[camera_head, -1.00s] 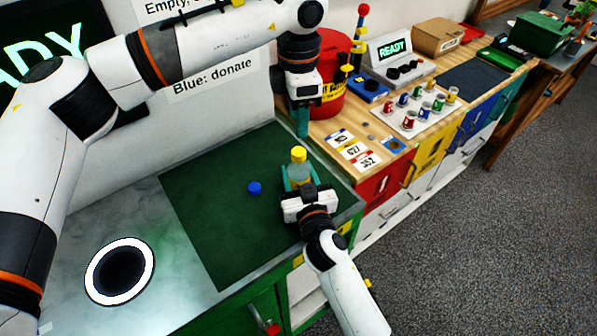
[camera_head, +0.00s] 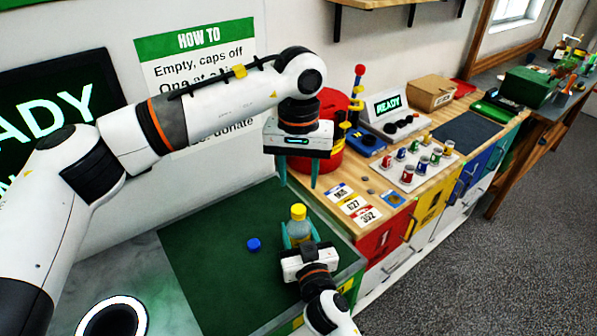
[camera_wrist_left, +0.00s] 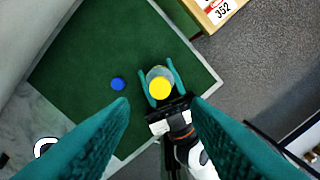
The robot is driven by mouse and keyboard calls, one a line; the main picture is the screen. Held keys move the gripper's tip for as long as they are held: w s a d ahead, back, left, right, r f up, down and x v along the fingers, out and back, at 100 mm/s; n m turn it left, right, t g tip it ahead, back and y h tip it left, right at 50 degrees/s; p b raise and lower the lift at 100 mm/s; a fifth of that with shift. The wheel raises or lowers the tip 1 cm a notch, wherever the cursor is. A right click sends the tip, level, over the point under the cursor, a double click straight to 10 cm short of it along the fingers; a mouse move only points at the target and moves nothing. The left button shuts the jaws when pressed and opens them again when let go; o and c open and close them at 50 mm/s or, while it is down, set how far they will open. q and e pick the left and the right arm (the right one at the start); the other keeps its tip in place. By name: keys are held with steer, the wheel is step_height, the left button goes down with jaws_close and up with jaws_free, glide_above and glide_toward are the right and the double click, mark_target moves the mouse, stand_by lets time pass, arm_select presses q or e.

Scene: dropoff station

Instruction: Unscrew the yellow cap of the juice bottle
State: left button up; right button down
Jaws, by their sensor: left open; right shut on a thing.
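The juice bottle (camera_head: 297,232) stands upright on the green mat, with its yellow cap (camera_head: 298,211) on top. My right gripper (camera_head: 298,240) is shut on the bottle's body from the front. My left gripper (camera_head: 299,178) is open and empty above the bottle, fingers pointing down. In the left wrist view the yellow cap (camera_wrist_left: 159,88) lies between and beyond the two open teal fingers (camera_wrist_left: 160,120), with a clear gap to it. The right gripper's fingers flank the bottle there.
A loose blue cap (camera_head: 253,244) lies on the green mat (camera_head: 205,260), left of the bottle. A round white-rimmed hole (camera_head: 138,311) is at the lower left. A red bin (camera_head: 325,160) stands behind my left gripper. A wooden counter (camera_head: 350,185) with several small cans adjoins at the right.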

mark_target(298, 208)
arm_select(q)
steer(key=m, duration=0.4)
steer(key=shift+m, duration=0.3)
steer(key=shift+f, duration=4)
steer(key=shift+c, duration=0.3)
